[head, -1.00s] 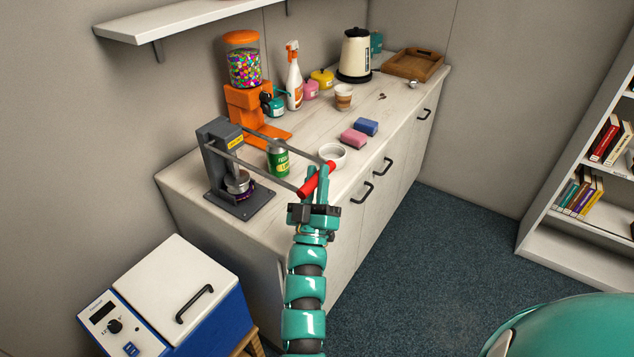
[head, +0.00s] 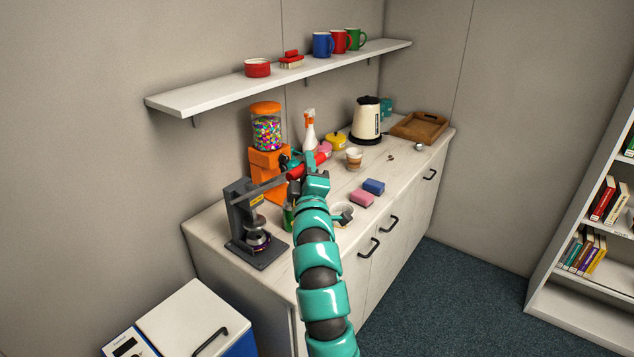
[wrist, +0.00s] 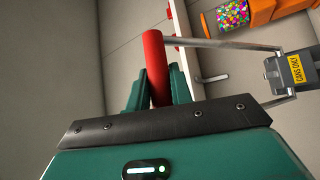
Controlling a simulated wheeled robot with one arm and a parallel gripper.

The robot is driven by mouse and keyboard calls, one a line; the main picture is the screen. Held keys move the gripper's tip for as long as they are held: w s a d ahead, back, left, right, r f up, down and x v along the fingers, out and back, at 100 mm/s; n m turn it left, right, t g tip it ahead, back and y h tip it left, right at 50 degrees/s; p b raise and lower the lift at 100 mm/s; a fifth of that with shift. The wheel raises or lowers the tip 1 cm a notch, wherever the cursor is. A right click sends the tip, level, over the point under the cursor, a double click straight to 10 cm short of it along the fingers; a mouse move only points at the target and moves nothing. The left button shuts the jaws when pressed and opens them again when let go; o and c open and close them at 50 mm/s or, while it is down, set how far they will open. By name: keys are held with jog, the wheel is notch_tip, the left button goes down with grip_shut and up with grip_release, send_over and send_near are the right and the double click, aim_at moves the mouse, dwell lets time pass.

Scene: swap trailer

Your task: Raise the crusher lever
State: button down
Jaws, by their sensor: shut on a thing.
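The crusher (head: 241,218) is a grey upright frame on a dark base at the near left end of the counter. Its lever has grey metal arms (head: 266,185) and a red grip (head: 300,170). The arms run out to the right and tilt upward toward the grip. My gripper (head: 308,168) is shut on the red grip. The wrist view also shows the red grip (wrist: 156,65) between my teal fingers, and the "CANS ONLY" label (wrist: 299,68) on the crusher. A green can (head: 288,217) stands beside the crusher, mostly hidden by my arm.
An orange candy dispenser (head: 266,160) and a spray bottle (head: 309,135) stand close behind the lever. A white bowl (head: 346,208), sponges (head: 362,199) and a paper cup (head: 354,158) are to the right. A wall shelf (head: 215,96) with mugs hangs above.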

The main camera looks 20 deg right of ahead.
jog(key=w+a+r+n+g+y+p, duration=0.1)
jog(key=w+a+r+n+g+p, duration=0.3)
jog(key=w+a+r+p, duration=0.4)
jog(key=w+r+n+p, duration=0.1)
jog(key=w+r+p, duration=0.1)
jog(key=w, duration=0.1)
jog(key=shift+a+r+n+g+y, duration=0.2)
jog(key=shift+a+n+g+y, duration=0.1)
jog(key=shift+a+n+g, duration=0.1)
jog(key=shift+r, duration=0.15)
jog(key=c, duration=1.4)
grip_release()
jog(key=shift+w, duration=0.1)
jog(key=shift+o, duration=0.7)
jog(key=shift+w+a+f, duration=0.2)
jog(key=shift+a+f, duration=0.05)
jog(key=s+a+r+b, duration=0.1)
jog(key=s+b, duration=0.2)
jog(key=s, duration=0.5)
jog(key=s+a+r+b, duration=0.1)
jog(key=s+b, duration=0.3)
jog(key=s, duration=0.5)
jog(key=shift+r, duration=0.25)
